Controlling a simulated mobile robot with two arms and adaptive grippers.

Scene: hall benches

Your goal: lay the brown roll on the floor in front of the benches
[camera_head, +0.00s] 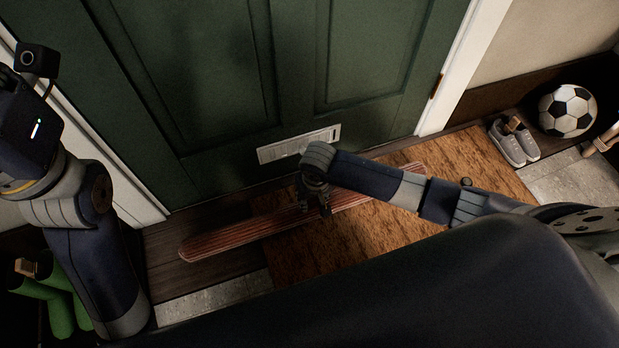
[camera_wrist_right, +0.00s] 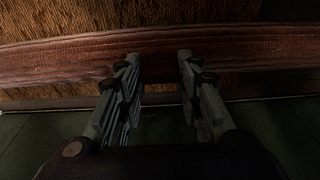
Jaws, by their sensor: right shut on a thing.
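The brown roll (camera_head: 235,234) is long, reddish-brown and ribbed. In the head view it runs slantwise along the foot of a green door, its left end over dark floorboards and its right part over a brown mat. My right gripper (camera_head: 315,205) is shut on the brown roll near its middle. In the right wrist view the roll (camera_wrist_right: 60,60) crosses the picture, and the fingers (camera_wrist_right: 158,75) sit on it. I cannot tell whether the roll touches the floor. My left arm shows at the left, but its gripper fingers are not in view. No benches show.
The green door (camera_head: 210,90) with a letter slot stands behind the roll. The brown mat (camera_head: 385,235) lies before it. Green boots (camera_head: 60,310) stand at the lower left. Grey shoes (camera_head: 514,142) and a football (camera_head: 567,110) are at the right.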

